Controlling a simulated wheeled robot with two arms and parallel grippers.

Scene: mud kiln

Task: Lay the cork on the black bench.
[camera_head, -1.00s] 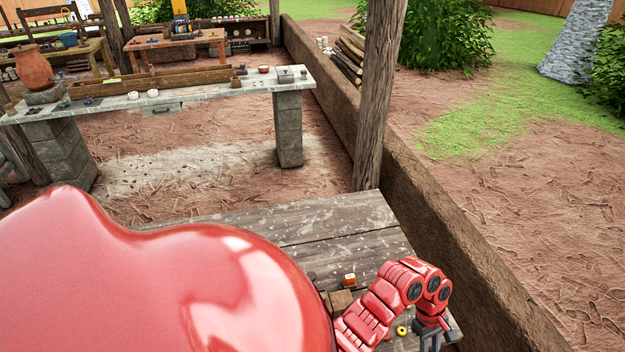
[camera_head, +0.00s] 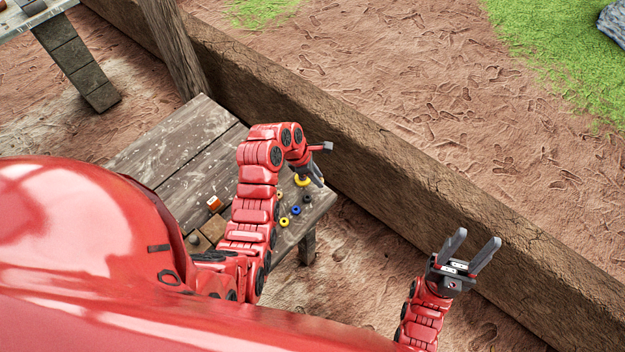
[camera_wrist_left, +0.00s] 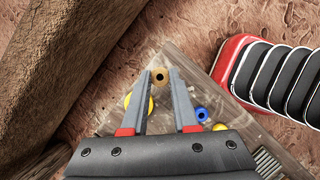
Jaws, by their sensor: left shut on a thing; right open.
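My left gripper (camera_head: 309,178) is over the near corner of a weathered grey-brown wooden bench (camera_head: 180,145). In the left wrist view its fingers (camera_wrist_left: 160,78) are shut on a small tan round piece with a dark centre, which looks like the cork (camera_wrist_left: 160,73). The head view does not show the cork clearly. My right gripper (camera_head: 468,252) is open and empty, to the right of the bench over bare ground. No bench in view looks plainly black.
Blue (camera_head: 295,210) and yellow (camera_head: 283,222) rings lie on the bench near its corner. An orange-and-white block (camera_head: 214,203) stands further left. A low mud wall (camera_head: 400,170) runs behind both grippers. A pale-topped bench (camera_head: 30,15) shows at top left.

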